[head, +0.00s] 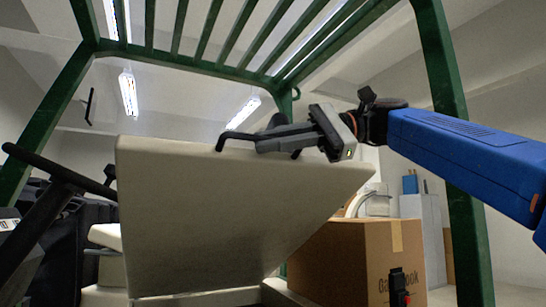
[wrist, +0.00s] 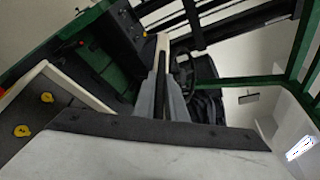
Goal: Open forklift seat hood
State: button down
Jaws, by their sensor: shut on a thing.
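The forklift's seat hood (head: 225,215) is a large cream panel in the middle of the head view. It stands raised and steeply tilted, with its broad face toward the camera. My gripper (head: 258,142) is at the hood's top edge, shut on it. In the wrist view, the hood (wrist: 162,45) shows as a thin pale edge running between the two grey fingers of my gripper (wrist: 162,95). The exact contact at the fingertips is hard to make out.
The green overhead guard (head: 455,130) has posts on both sides and bars above; my arm passes near the right post. A cardboard box (head: 345,262) stands right of the hood. A steering wheel (head: 60,170) is at left. Yellow caps (wrist: 47,97) show in the wrist view.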

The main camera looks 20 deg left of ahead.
jog(key=shift+w+a+r, duration=0.25)
jog(key=shift+r, duration=0.1)
jog(key=c, duration=1.8)
grip_release()
jog(key=shift+w+d, duration=0.1)
jog(key=shift+d, duration=0.05)
jog(key=v, duration=1.7)
jog(key=shift+r, duration=0.15)
